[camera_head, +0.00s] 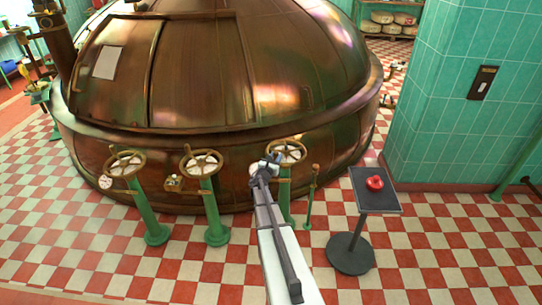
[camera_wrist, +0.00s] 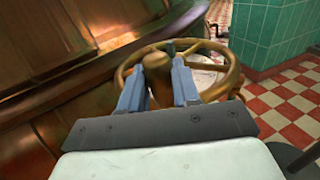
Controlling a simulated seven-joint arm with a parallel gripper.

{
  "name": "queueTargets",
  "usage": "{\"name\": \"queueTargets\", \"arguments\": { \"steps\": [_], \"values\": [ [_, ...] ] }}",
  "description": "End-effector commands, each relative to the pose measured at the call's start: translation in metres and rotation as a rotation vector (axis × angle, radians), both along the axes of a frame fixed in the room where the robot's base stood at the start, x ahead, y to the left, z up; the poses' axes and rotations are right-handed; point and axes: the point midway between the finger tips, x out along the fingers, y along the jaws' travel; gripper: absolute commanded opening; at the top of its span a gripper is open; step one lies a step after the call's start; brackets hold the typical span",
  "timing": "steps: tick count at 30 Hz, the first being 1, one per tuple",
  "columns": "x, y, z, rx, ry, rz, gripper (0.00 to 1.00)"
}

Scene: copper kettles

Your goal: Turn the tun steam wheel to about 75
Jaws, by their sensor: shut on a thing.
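Three brass handwheels on green posts stand in a row before the copper vessel: a left wheel (camera_head: 122,153), a middle wheel (camera_head: 200,152) and a right wheel (camera_head: 302,146). Each has a pale dial face under its rim. No readable label shows which is the tun steam wheel. My gripper (camera_head: 268,163) is at the left side of the right wheel. In the wrist view, my gripper (camera_wrist: 160,72) has its two blue fingers at the wheel (camera_wrist: 237,72), shut on part of it near the rounded brass piece between them. The fingers partly hide the dial, and its reading is too small to tell.
The large copper vessel (camera_head: 190,75) rises right behind the wheels. A small black stand (camera_head: 375,200) with a red object (camera_head: 375,183) is to the right. A green tiled pillar (camera_head: 450,110) stands beyond it. The checkered floor in front is largely clear.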

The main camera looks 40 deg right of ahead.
Motion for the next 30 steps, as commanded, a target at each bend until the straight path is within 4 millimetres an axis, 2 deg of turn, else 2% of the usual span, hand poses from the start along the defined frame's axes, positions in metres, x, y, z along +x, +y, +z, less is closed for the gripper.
{"name": "queueTargets", "arguments": {
  "steps": [1, 8, 30],
  "values": [
    [-0.008, -0.011, 0.002, -0.004, -0.005, -0.019, 0.00],
    [-0.017, -0.018, 0.002, -0.006, -0.005, 0.004, 0.00],
    [-0.032, -0.025, 0.001, -0.003, -0.004, 0.239, 0.00]
  ]
}}
